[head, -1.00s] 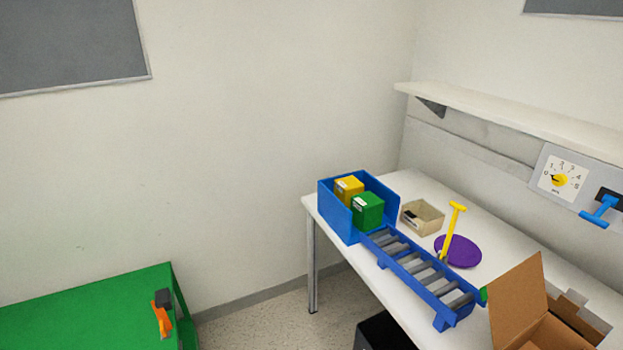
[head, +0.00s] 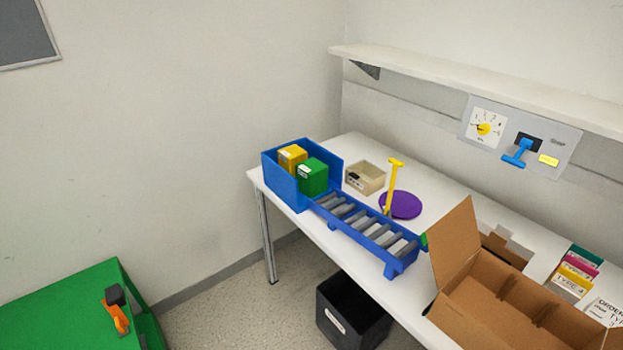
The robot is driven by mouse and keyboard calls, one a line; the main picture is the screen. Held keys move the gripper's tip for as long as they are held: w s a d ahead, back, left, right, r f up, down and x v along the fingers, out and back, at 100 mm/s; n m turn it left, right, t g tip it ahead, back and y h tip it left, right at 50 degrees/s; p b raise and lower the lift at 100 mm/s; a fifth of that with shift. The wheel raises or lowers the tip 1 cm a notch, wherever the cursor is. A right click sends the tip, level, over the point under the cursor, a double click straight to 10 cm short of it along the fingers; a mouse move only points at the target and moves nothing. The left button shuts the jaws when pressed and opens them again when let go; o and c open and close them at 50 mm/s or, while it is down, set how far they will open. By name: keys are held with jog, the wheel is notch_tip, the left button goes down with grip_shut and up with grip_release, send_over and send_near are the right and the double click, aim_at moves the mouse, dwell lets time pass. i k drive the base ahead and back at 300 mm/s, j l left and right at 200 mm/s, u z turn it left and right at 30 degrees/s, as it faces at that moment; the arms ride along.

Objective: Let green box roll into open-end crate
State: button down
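The green box (head: 313,177) sits inside the blue open-end crate (head: 282,186) at the far left end of the white table. It is beside a yellow box (head: 292,157), at the crate's open end. A blue roller conveyor (head: 365,232) with grey rollers leads from that open end toward the right front. My gripper is not in view, and nothing shows whether it holds anything.
On the table (head: 351,148) stand a beige bin (head: 366,178), a purple disc (head: 402,205) with a yellow lever (head: 392,184), and an open cardboard box (head: 490,310). A black bin (head: 352,315) stands below.

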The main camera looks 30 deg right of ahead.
aim_at(312, 174)
jog(key=i+j+z, duration=0.1)
jog(key=z, duration=0.65)
jog(key=i+j+z, duration=0.1)
jog(key=z, duration=0.3)
jog(key=j+z, duration=0.25)
jog(key=z, duration=0.15)
jog(key=j+z, duration=0.5)
jog(key=j, duration=1.2)
jog(key=i, duration=0.5)
